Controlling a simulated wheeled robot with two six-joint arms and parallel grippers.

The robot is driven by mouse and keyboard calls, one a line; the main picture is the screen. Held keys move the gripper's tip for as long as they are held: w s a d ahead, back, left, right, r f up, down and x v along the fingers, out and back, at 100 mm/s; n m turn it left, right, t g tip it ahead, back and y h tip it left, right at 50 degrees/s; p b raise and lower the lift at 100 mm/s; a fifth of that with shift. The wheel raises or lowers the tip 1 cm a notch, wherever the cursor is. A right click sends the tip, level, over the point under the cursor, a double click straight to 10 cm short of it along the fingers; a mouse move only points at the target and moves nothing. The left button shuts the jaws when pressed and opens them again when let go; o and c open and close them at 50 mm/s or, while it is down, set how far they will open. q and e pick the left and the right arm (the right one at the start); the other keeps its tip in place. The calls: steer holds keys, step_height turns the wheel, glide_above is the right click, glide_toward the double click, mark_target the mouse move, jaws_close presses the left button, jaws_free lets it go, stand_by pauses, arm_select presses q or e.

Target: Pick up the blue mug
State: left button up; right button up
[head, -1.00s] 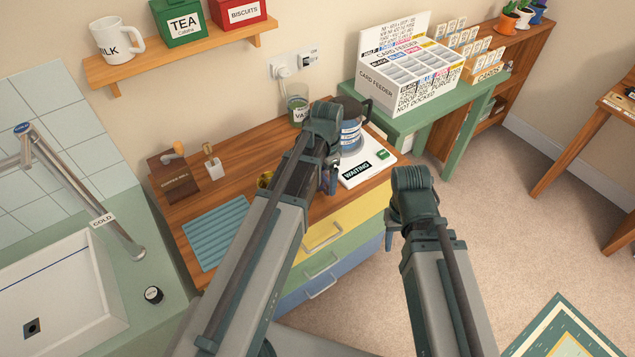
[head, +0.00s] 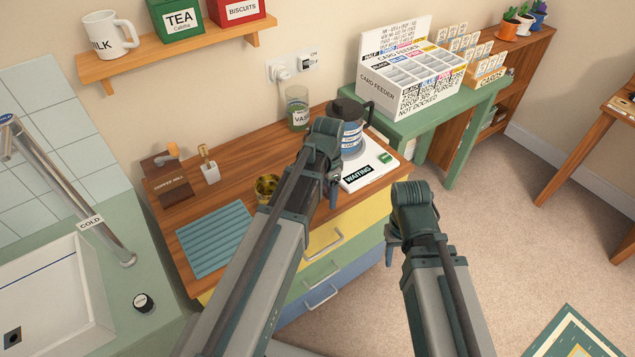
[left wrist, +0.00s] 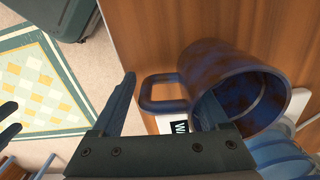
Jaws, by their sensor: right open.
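The blue mug (left wrist: 215,62) has brownish patches and shows large in the left wrist view, with its open mouth toward the lower right and its handle (left wrist: 147,92) toward the left. My left gripper (left wrist: 168,86) is open, one finger on the far side of the handle and the other overlapping the mug's rim, perhaps inside its mouth. I cannot tell whether either finger touches it. In the head view my left gripper (head: 333,192) is over the wooden counter and my arm hides the mug. My right gripper (head: 391,250) is open and empty, in front of the drawers.
A brass bowl (head: 266,186), blue ribbed mat (head: 216,238), coffee mill (head: 168,182) and vase (head: 297,110) are on the counter (head: 238,180). A card feeder (head: 400,85) stands at right.

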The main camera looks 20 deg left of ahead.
arm_select(q)
jaws_close()
arm_select(e)
steer(key=shift+r, duration=0.1)
stand_by(0.3)
